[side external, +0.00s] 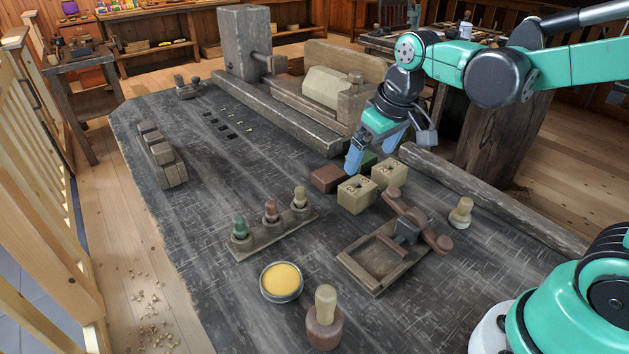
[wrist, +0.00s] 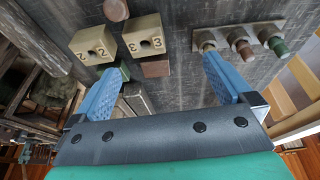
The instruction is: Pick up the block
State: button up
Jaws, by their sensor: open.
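Several blocks sit in a cluster on the dark bench; which one the task means cannot be told. A red-brown block (side external: 327,179) lies at the left, also in the wrist view (wrist: 155,67). A beige block marked 3 (wrist: 145,38) and one marked 2 (wrist: 92,45) stand beside it; the beige pair (side external: 357,195) also shows in the side view. A green block (side external: 367,160) is partly hidden behind a finger; its edge shows in the wrist view (wrist: 124,71). My gripper (side external: 374,155) is open and empty, above the cluster's far side; its fingers spread wide in the wrist view (wrist: 163,67).
A rack (side external: 275,238) holds three turned pegs. A yellow-filled bowl (side external: 281,281), a brown-based peg (side external: 325,318), a wooden tray (side external: 375,262) and a beige spool (side external: 461,212) stand nearer. A lathe-like machine (side external: 300,95) bounds the back.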

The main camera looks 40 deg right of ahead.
aim_at(358, 186)
jog(key=w+d+f+g, duration=0.1)
jog(key=f, duration=0.1)
jog(key=w+d+f+g, duration=0.1)
jog(key=w+f, duration=0.1)
jog(key=w+f+g, duration=0.1)
jog(key=shift+w+d+f, duration=0.3)
jog(key=shift+d+f, duration=0.1)
jog(key=shift+w+f, duration=0.1)
jog(key=shift+f, duration=2.9)
jog(key=c, duration=1.1)
jog(key=shift+r, duration=0.15)
